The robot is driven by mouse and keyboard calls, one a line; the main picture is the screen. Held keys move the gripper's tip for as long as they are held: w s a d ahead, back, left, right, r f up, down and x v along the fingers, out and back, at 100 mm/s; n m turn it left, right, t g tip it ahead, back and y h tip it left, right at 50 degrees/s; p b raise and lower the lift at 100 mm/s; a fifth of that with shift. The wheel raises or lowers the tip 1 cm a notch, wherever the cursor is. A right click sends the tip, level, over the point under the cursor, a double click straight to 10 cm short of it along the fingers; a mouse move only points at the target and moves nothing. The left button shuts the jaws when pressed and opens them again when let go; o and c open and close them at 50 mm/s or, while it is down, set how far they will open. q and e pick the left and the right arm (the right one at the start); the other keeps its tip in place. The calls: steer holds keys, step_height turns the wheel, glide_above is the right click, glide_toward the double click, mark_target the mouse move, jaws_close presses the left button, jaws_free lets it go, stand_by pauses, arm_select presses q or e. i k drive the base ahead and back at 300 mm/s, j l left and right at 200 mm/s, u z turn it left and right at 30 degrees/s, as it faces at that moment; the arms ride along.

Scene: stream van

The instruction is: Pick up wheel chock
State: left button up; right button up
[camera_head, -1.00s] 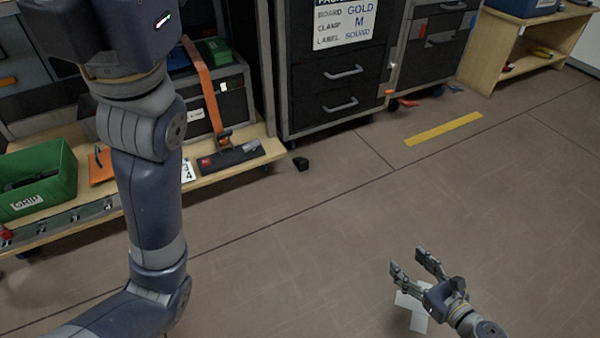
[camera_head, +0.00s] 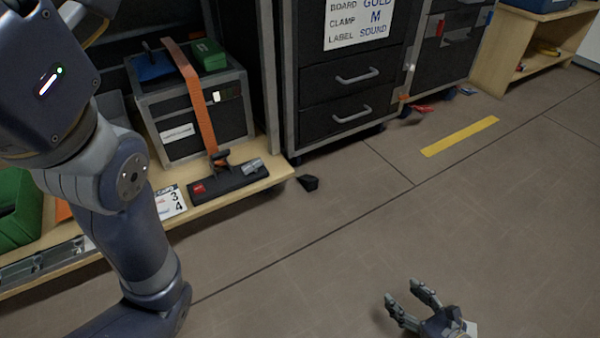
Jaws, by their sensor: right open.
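A small black wedge (camera_head: 308,182), which looks like the wheel chock, lies on the floor beside the front corner of the low wooden shelf. My right gripper (camera_head: 405,293) is open and empty at the bottom of the view, over the floor. It is well apart from the wedge, nearer to me and to its right. My left arm fills the left side of the view, and I cannot see its gripper.
The wooden shelf (camera_head: 215,200) holds a black case (camera_head: 192,122) with an orange strap and a dark bar (camera_head: 230,180). A dark drawer cabinet (camera_head: 345,95) stands behind the wedge.

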mark_target(310, 182)
steer(key=i+j, duration=0.45)
steer(key=i, duration=0.15)
steer(key=i+j, duration=0.45)
steer(key=i, duration=0.15)
